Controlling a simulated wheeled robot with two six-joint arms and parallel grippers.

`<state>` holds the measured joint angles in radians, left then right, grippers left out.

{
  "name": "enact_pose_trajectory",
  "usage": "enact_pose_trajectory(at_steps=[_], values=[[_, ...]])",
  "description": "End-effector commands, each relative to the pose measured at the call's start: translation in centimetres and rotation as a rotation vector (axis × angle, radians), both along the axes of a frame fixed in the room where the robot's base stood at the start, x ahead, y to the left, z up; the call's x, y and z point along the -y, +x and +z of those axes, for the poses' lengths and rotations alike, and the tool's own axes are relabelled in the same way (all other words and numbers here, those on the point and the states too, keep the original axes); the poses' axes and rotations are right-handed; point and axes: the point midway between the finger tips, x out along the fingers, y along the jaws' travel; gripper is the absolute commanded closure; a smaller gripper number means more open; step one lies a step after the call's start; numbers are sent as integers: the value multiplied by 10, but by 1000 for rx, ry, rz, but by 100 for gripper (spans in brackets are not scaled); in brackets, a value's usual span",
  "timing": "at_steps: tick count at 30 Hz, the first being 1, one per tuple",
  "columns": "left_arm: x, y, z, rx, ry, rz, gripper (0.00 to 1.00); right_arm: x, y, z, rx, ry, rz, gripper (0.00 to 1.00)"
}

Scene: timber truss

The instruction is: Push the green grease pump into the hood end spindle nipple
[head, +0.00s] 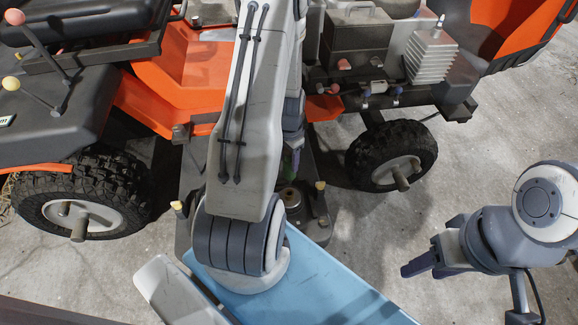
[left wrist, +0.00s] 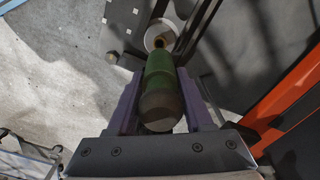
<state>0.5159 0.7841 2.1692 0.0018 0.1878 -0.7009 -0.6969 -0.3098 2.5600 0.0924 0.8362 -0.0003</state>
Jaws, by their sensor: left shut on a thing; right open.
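The green grease pump (left wrist: 160,75) is held between the two fingers of my left gripper (left wrist: 160,100), which is shut on it. In the left wrist view its brass-coloured tip points away from me, over a pale round spindle top (left wrist: 160,36). I cannot tell whether the tip touches a nipple; the nipple itself is not clear. In the head view my left arm hides most of the gripper, and only a bit of green pump (head: 291,160) shows, above a round spindle housing (head: 290,198) on the dark deck. My right gripper (head: 428,248) is open and empty at the right.
The orange mower tractor (head: 180,80) stands across the back, with wheels (head: 392,155) on both sides of the deck (head: 313,205). Yellow-capped posts (head: 320,186) rise from the deck edge. A blue panel (head: 330,285) lies in front. Bare concrete is free at the right.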

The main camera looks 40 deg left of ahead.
Motion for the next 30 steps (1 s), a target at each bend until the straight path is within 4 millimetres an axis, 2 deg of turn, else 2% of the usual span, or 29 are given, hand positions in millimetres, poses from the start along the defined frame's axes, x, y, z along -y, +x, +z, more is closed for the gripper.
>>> enact_pose_trajectory(at_steps=[16, 30], values=[[0, -1, 3, 0, 0, 0, 100, 0, 0, 8, 0, 0, 0, 50], [0, -1, -43, 0, 0, 0, 100, 0, 0, -24, 0, 0, 0, 50]])
